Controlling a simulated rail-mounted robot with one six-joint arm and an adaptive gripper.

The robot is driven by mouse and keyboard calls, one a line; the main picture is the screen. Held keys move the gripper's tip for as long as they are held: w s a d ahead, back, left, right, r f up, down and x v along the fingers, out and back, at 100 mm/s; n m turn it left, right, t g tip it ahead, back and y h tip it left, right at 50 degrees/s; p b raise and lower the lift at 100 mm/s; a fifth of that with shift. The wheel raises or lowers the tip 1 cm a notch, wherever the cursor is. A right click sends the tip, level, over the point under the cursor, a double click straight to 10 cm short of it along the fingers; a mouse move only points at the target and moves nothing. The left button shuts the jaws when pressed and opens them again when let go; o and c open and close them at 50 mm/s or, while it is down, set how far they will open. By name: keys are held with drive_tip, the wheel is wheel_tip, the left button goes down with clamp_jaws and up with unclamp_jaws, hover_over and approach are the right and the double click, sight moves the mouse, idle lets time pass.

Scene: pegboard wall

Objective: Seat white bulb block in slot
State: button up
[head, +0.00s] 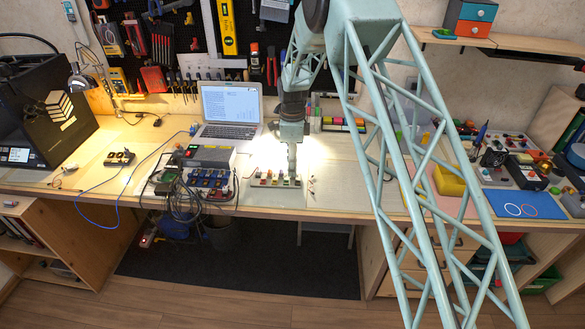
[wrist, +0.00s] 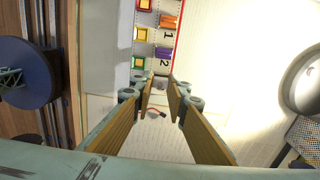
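My gripper (wrist: 159,88) points down at the near end of a slotted board (wrist: 178,55). The board also shows in the head view (head: 262,186). Its fingers stand apart, with pale surface showing between them and no block clearly held. A small greyish thing (wrist: 158,84) shows between the fingertips; I cannot tell whether it is the white bulb block. The board carries red, yellow and green blocks on one side, and orange and purple pieces beside the numbers 1 and 2. The fingers hide the board's near end.
A small red-tipped wire piece (wrist: 154,114) lies on the bench past the board's end. In the head view, a power supply with leads (head: 206,172) stands left of the board and a laptop (head: 231,108) behind it. A pale mat (head: 343,185) to the right is mostly clear.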

drive_tip(key=shift+f, duration=0.35)
drive_tip(key=o, duration=0.7)
drive_tip(key=shift+o, duration=0.2)
drive_tip(key=shift+r, duration=0.25)
drive_tip(key=shift+r+p, duration=0.9)
drive_tip(key=shift+r, duration=1.35)
